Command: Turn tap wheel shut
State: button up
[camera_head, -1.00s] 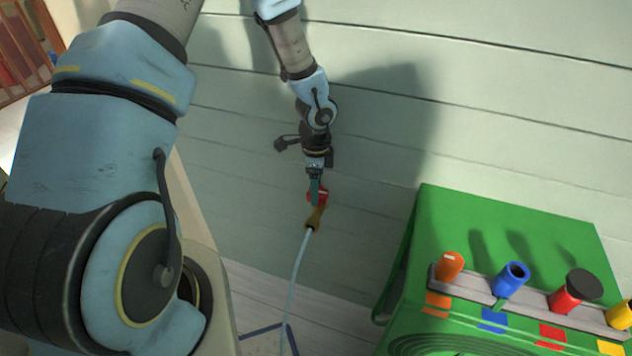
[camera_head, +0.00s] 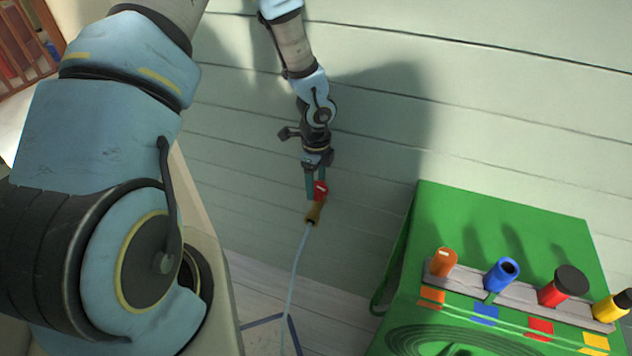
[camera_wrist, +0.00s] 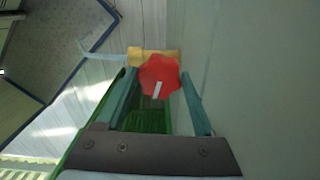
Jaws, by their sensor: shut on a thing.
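The tap is a small brass-yellow spout (camera_head: 313,214) low on the pale wall, with a red lobed wheel (camera_head: 320,187) above it. In the wrist view the red wheel (camera_wrist: 158,72) faces the camera, and its white mark points downward. The brass body (camera_wrist: 140,55) shows behind it. A thin pale stream of water (camera_head: 294,275) runs from the spout to the floor. My gripper (camera_head: 316,188) is at the wheel, its teal fingers one on each side, shut on it. In the wrist view my gripper (camera_wrist: 158,85) partly hides the tap's lower side.
A green bench (camera_head: 510,230) stands to the right, carrying a rack with orange, blue, red and yellow pieces. A blue-outlined area (camera_head: 265,335) is on the floor below the tap. The wall is close beside my gripper.

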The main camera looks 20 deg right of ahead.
jog(key=o, duration=1.4)
jog(key=shift+w, duration=0.1)
